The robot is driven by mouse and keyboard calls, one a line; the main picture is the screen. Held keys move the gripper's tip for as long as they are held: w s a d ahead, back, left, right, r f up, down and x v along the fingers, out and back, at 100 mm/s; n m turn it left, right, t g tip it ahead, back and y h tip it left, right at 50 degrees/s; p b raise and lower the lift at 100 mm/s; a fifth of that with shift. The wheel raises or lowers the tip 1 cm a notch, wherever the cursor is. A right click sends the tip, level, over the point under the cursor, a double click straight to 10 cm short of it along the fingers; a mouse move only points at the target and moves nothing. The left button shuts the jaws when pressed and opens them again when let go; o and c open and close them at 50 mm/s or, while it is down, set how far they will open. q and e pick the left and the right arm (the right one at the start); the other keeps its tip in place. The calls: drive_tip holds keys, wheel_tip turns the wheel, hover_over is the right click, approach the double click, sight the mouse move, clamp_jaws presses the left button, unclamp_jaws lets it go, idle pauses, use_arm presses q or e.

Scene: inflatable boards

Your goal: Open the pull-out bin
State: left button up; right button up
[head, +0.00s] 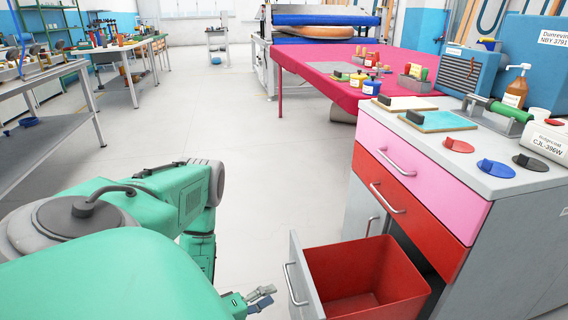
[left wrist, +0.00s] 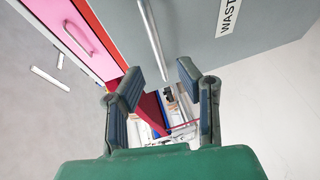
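The pull-out bin is out from the cabinet in the head view. Its grey front panel (head: 302,275) stands clear of the cabinet, and a red bin (head: 365,262) behind it shows its open top. A metal bar handle (head: 294,285) is on the front. My left gripper (head: 262,296) is just left of the handle in the head view. In the left wrist view its fingers (left wrist: 158,84) are apart with nothing held. The handle (left wrist: 150,40) lies beyond and between the fingertips, on the grey panel (left wrist: 222,50) with a partly seen "WAST" label. My right gripper is not in view.
A pink drawer (head: 413,180) and a red drawer (head: 405,208), both shut, are above the bin. The worktop (head: 455,170) holds lids, boards and tools. A table with a crimson cover (head: 330,75) stands behind. Open floor (head: 255,190) lies left of the cabinet.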

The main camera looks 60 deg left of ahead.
use_arm(q)
drive_tip(key=shift+s+r, duration=0.2)
drive_tip(key=shift+s, duration=0.8)
drive_tip(key=shift+s+r, duration=0.15)
drive_tip(key=shift+s, duration=0.8)
